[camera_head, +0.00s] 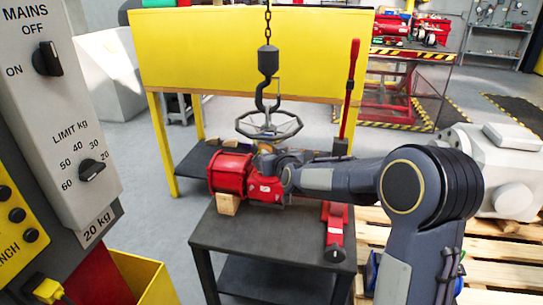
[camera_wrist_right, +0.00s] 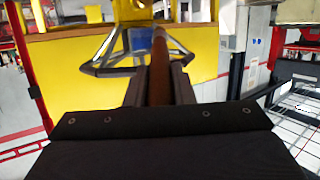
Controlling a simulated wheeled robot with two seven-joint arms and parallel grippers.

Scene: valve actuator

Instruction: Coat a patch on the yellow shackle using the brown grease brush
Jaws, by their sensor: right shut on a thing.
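My right arm comes in from the lower right in the head view and reaches over the dark table. My right gripper (camera_wrist_right: 158,82) is shut on the brown grease brush (camera_wrist_right: 158,62), whose brown handle stands between the fingers in the right wrist view. The brush's far end is hard to make out against the yellow background. In the head view the gripper end (camera_head: 268,160) is small and dark beside the red actuator, and I cannot make out the brush there. I cannot pick out the yellow shackle in either view. My left gripper is not in view.
A dark hook (camera_head: 268,62) hangs on a chain above a grey handwheel (camera_head: 268,125). The red actuator (camera_head: 230,172) sits on the dark table (camera_head: 265,238), with a wooden block (camera_head: 228,204) in front. A control panel (camera_head: 60,110) is close at left.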

